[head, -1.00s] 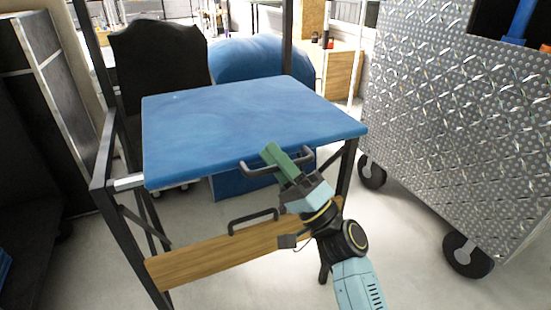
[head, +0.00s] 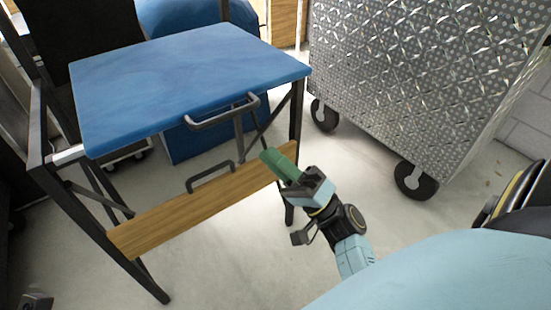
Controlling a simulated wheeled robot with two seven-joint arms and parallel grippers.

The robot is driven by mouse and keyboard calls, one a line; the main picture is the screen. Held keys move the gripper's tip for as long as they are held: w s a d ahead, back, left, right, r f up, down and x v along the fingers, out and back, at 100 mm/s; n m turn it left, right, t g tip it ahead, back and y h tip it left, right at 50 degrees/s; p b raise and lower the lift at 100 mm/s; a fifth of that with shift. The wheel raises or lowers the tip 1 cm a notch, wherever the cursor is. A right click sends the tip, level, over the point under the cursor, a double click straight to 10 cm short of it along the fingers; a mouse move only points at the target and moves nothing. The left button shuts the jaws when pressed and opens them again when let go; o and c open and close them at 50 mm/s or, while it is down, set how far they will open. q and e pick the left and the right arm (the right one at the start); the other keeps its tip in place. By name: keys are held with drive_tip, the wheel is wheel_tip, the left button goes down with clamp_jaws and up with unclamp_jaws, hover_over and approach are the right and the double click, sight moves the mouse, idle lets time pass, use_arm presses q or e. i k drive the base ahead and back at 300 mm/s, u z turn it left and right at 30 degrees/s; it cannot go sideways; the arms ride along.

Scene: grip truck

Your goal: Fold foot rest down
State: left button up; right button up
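The chair-like frame has a blue padded seat (head: 180,80) with a dark handle (head: 222,112) on its front edge. Below it, a wooden board (head: 190,210), which looks like the foot rest, slopes across the front legs. A dark handle (head: 210,177) stands on the board's upper edge. My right gripper (head: 270,158), with green fingers, is by the right end of the board, right of the board's handle and below the seat. It holds neither handle. The fingers overlap in this view, so their gap is hidden. My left gripper does not show clearly.
A diamond-plate metal cart (head: 410,75) on black casters (head: 415,182) stands to the right. A dark cloth-like panel (head: 80,45) is behind the seat at left. Grey floor (head: 225,265) is clear in front of the frame. A small grey part (head: 36,302) shows at lower left.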

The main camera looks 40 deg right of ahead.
sight(143, 232)
drive_tip(key=k, duration=1)
